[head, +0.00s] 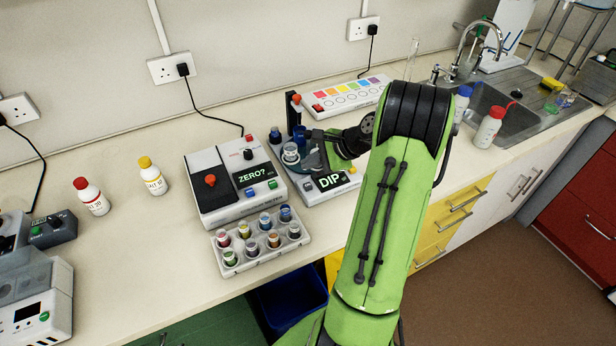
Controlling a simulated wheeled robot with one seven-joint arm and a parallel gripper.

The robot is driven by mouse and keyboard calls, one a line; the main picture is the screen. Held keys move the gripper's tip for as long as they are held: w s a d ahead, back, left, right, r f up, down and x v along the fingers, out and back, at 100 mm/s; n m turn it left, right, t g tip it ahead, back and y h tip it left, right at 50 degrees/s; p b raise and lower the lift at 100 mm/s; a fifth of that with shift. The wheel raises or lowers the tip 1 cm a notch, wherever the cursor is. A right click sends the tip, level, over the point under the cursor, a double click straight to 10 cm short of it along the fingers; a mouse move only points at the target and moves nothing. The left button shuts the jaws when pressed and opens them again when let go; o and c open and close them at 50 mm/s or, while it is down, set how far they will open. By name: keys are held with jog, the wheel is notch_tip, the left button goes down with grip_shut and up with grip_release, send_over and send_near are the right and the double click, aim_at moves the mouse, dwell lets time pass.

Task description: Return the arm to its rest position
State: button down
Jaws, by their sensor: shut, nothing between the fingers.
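My green arm (385,210) reaches from the bottom of the head view up over the bench, bent at a black joint. My gripper (314,136) is at the end of the arm, over the DIP device (330,182). It is small in the picture, appears shut and holds nothing that I can see. It is close to a blue-capped vial (299,132) and a pale round part (290,153) on the device. I cannot tell whether it touches them. My arm hides part of the bench behind it.
The ZERO? device (210,207) stands left of the DIP device. A white rack (270,262) of several coloured vials is in front. A colour-chart panel (345,92) lies behind. Bottles (91,197) stand left; a sink (500,108) and tap are right.

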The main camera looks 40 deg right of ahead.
jog(key=shift+r+p, duration=0.35)
jog(key=shift+r, duration=0.35)
jog(key=s+a+r+n+g+h, duration=0.1)
jog(key=a+r+n+g, duration=0.1)
jog(key=a+r+n, duration=0.55)
jog(key=s+a+r+n+g+h, duration=0.1)
jog(key=a+r+n, duration=0.25)
jog(key=a, duration=0.75)
jog(key=s+a+r+n+h, duration=0.1)
jog(key=s+a+n, duration=0.3)
jog(key=s, duration=0.4)
jog(key=s+a+n, duration=0.3)
jog(key=s+n, duration=0.4)
jog(key=s, duration=0.2)
jog(key=shift+a+r+h, duration=0.35)
jog(key=shift+a+h, duration=0.05)
